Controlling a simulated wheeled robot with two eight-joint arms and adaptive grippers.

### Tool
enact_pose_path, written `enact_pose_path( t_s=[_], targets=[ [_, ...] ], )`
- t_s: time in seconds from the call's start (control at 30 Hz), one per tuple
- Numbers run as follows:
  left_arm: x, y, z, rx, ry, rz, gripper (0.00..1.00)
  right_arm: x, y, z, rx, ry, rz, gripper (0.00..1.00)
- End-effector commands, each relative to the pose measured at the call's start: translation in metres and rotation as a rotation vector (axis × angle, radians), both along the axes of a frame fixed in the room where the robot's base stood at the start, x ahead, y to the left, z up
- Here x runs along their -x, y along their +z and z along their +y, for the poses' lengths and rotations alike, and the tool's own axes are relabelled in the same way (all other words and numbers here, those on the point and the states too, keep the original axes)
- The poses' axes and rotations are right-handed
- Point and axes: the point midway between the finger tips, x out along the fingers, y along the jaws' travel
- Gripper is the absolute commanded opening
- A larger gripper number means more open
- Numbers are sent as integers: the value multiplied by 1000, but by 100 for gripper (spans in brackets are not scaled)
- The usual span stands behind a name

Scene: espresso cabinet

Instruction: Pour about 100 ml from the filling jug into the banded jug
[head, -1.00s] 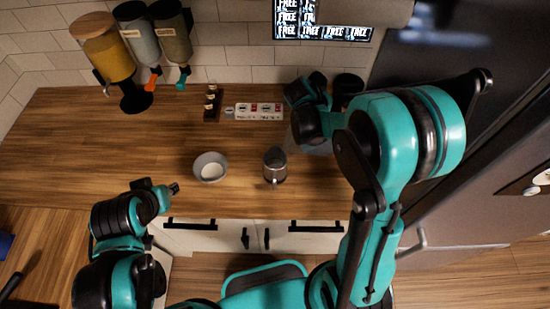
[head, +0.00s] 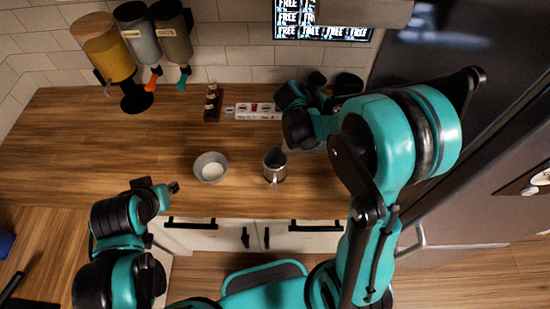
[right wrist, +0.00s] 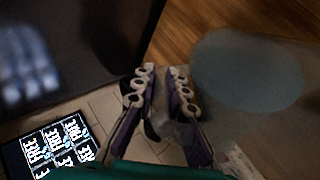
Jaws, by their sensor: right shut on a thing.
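The filling jug (right wrist: 250,75) is a clear, see-through vessel with a pale blue-grey round area in it, large at the right of the right wrist view. My right gripper (right wrist: 162,76) is shut on its pale handle part. In the head view, my right arm hides most of this jug, to the right of the banded jug; I cannot tell its tilt. The banded jug (head: 274,166) is a small grey metal jug standing upright on the counter, handle toward me. My left gripper (head: 168,188) hangs near the counter's front edge, apart from both jugs; its jaws are too small to read.
A grey bowl (head: 210,168) with a white inside stands left of the banded jug. A power strip (head: 258,112) and a small dark rack (head: 212,103) are at the back. Dispensers (head: 103,48) hang at back left. A dark fridge (head: 480,150) stands right. The left counter is clear.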

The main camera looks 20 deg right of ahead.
Motion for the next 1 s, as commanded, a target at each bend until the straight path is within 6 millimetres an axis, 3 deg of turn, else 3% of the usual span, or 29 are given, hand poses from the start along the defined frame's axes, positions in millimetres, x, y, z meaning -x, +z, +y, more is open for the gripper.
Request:
enact_pose_path(
  t_s=[1.0],
  targets=[
    [0, 2, 0, 0, 0, 0, 33, 2, 12, 5, 66, 0, -16, 0]
  ],
)
